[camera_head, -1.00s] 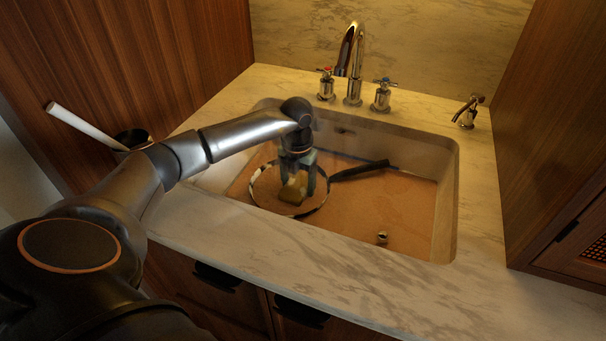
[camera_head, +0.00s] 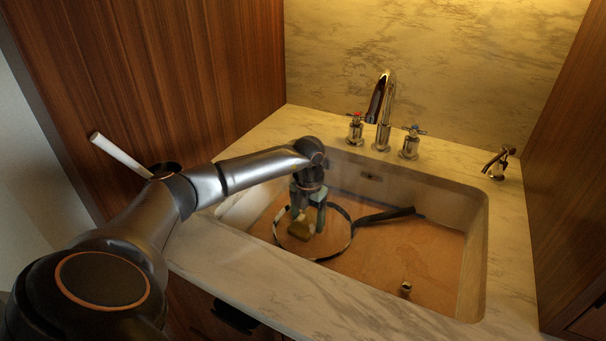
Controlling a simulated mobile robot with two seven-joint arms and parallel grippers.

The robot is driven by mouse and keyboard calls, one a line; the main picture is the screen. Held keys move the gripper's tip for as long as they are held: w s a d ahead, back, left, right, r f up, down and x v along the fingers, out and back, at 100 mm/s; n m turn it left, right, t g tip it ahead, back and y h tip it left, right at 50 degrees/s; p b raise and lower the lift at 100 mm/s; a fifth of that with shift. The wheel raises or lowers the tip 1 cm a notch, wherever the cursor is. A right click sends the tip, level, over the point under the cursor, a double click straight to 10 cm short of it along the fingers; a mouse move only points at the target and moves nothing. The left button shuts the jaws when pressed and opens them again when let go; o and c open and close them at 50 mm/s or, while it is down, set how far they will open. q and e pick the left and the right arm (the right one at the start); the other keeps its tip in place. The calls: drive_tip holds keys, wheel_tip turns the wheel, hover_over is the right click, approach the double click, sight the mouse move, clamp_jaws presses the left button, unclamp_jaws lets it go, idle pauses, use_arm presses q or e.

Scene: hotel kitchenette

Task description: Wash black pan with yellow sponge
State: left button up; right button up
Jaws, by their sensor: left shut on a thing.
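The pan (camera_head: 345,247) lies in the sink, with a dark rim and a dark handle (camera_head: 385,216) pointing right toward the sink's back wall. Its inside looks brownish, much like the sink floor. My left gripper (camera_head: 307,222) reaches down over the pan and is shut on the yellow sponge (camera_head: 299,231). The sponge is low over the pan's inside; I cannot tell whether it touches. The gripper hides part of the pan's far side. My right gripper is not in view.
The sink (camera_head: 474,250) has raised walls around the pan. A faucet (camera_head: 386,115) with two handles stands behind it, and a small spout (camera_head: 498,162) stands at the right. A dark cup (camera_head: 165,168) with a white stick is at the left. The front counter is clear.

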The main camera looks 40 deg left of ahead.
sight(328, 241)
use_arm(q)
drive_tip(key=shift+w+d+p, duration=0.2)
drive_tip(key=shift+d, duration=0.8)
drive_tip(key=shift+w+d+p, duration=0.2)
drive_tip(key=shift+d, duration=0.85)
drive_tip(key=shift+w+d+p, duration=0.2)
drive_tip(key=shift+d, duration=0.8)
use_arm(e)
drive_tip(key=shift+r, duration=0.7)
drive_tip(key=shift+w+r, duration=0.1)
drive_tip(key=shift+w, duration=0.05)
use_arm(q)
drive_tip(key=shift+r, duration=0.15)
wheel_tip(328, 241, up, 4)
drive_tip(key=p, duration=0.3)
drive_tip(key=shift+a, duration=0.1)
wheel_tip(328, 241, up, 6)
drive_tip(key=p, duration=0.5)
drive_tip(key=shift+r+p, duration=0.25)
drive_tip(key=shift+p, duration=0.05)
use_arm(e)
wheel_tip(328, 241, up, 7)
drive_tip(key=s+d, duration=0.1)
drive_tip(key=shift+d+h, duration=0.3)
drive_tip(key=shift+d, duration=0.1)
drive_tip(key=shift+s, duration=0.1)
